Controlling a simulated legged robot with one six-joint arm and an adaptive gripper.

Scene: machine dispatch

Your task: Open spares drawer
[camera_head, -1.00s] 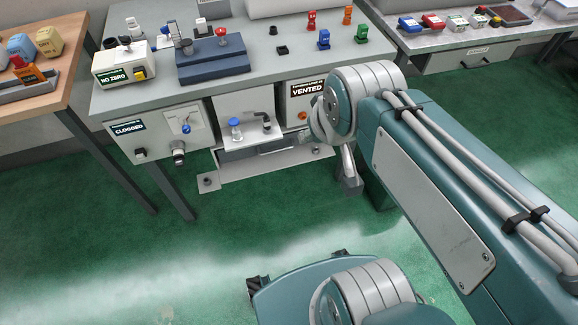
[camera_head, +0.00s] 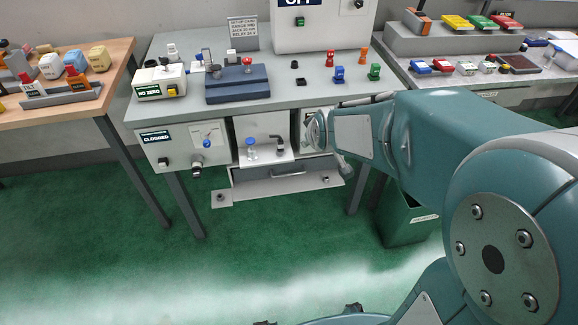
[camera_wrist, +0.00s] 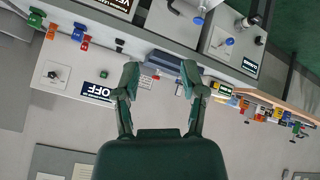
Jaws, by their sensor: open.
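No drawer label is readable as "spares". A pale drawer front (camera_head: 512,98) with a small label sits under the right bench, partly hidden by my arm. A grey panel with a dark recessed handle (camera_head: 287,172) is low under the middle bench. My gripper (camera_wrist: 160,78) is open and empty in the wrist view, its two fingers spread apart, with the middle bench beyond them. In the head view my arm reaches to the front right of the middle bench, and its end is mostly hidden. My gripper is apart from both drawer fronts.
The middle bench (camera_head: 310,92) carries a blue block fixture (camera_head: 238,86) and coloured pieces. Control boxes, one labelled CLOGGED (camera_head: 180,145), hang on its front. A green bin (camera_head: 408,222) stands on the floor at right. The green floor in front is clear.

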